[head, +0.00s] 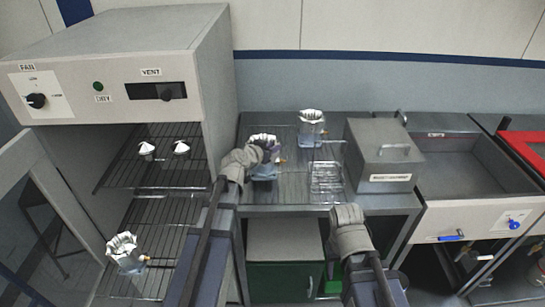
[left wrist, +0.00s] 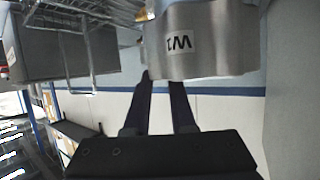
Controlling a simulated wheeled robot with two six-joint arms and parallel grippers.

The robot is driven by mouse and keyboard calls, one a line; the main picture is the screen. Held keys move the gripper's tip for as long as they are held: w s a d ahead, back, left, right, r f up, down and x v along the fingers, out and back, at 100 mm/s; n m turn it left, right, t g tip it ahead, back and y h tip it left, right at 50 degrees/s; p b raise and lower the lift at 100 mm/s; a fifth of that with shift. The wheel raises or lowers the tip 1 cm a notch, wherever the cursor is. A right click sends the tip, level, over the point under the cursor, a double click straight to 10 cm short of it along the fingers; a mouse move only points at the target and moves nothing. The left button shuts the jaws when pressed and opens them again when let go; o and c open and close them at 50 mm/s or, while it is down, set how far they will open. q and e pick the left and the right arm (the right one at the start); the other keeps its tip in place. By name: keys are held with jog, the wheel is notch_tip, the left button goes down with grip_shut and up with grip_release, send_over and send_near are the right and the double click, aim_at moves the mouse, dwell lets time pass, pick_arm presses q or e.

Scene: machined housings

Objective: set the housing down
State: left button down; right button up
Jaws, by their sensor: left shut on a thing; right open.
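A housing with a crumpled white top (head: 263,172) is at my left gripper (head: 268,152), over the wire rack (head: 290,185) on the metal table. My left gripper is shut on it and partly covers it. In the left wrist view its metal body (left wrist: 215,50) bears an upside-down label that seems to read W1, at the tips of the fingers (left wrist: 160,85). I cannot tell whether its base touches the rack. A similar housing (head: 312,128) stands upright farther back on the rack. My right gripper (head: 347,214) is open and empty before the table's front edge.
Another housing (head: 126,252) stands on the lower shelf of the open oven (head: 215,90), with two small white-topped pieces (head: 147,149) on the upper shelf. A wire basket (head: 327,180) and a grey lidded box (head: 382,155) stand right of the held housing. A sink-like basin (head: 470,165) lies beyond.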

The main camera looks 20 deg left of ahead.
pick_arm(q)
notch_tip(320, 180, down, 3)
jog(key=shift+r+b, duration=0.1)
jog(key=shift+b, duration=0.9)
jog(key=shift+r, duration=0.1)
jog(key=c, duration=0.8)
grip_release()
jog(key=shift+o, duration=0.2)
jog(key=p+v, duration=0.4)
jog(key=v, duration=0.8)
jog(key=shift+p, duration=0.4)
